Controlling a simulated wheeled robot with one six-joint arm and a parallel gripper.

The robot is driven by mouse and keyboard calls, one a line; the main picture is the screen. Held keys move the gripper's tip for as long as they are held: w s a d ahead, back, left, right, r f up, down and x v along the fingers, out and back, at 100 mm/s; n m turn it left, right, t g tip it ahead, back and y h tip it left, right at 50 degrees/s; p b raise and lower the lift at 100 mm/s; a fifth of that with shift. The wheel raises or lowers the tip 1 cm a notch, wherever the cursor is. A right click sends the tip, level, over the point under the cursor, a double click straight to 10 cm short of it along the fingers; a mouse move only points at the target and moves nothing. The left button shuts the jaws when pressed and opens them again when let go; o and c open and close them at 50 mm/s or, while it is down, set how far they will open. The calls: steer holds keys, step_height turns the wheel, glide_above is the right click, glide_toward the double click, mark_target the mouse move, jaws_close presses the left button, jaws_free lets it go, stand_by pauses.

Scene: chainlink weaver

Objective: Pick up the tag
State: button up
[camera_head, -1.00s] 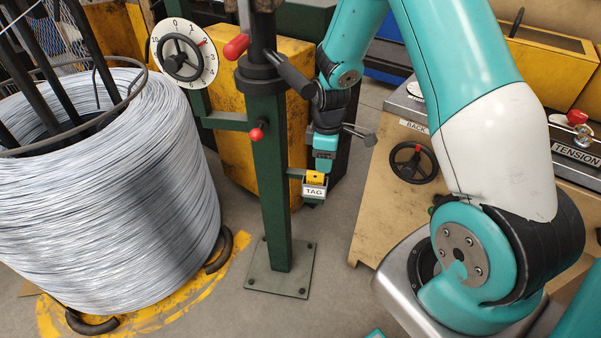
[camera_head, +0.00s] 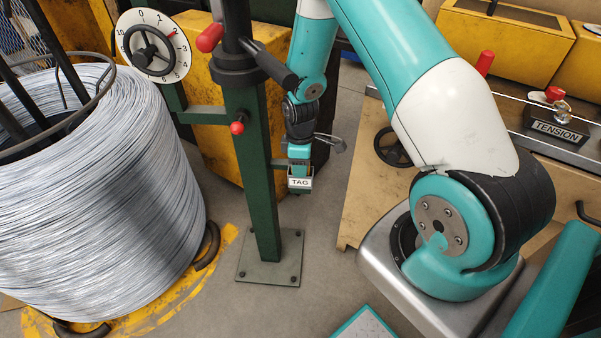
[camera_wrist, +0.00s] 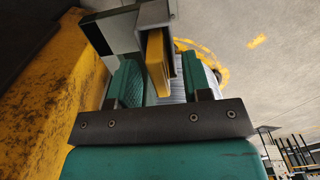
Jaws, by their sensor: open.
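The tag (camera_wrist: 156,62) is a thin yellow plate, seen edge-on in the wrist view, standing in a small light grey holder (camera_wrist: 118,38). My gripper (camera_wrist: 161,80) is open, with one green finger on each side of the tag. A gap shows between the left finger and the tag; the right finger is also apart from it. In the head view the holder (camera_head: 300,183) carries a "TAG" label and sits on the green post's side. My gripper (camera_head: 299,163) is directly over it and hides most of the tag.
A green post (camera_head: 262,190) on a bolted base plate stands just left of my gripper. A large wire coil (camera_head: 110,190) is further left, and a dial with a handle (camera_head: 153,45) sits above it. A wooden-fronted cabinet (camera_head: 365,195) is to the right.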

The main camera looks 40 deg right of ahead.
jaws_close()
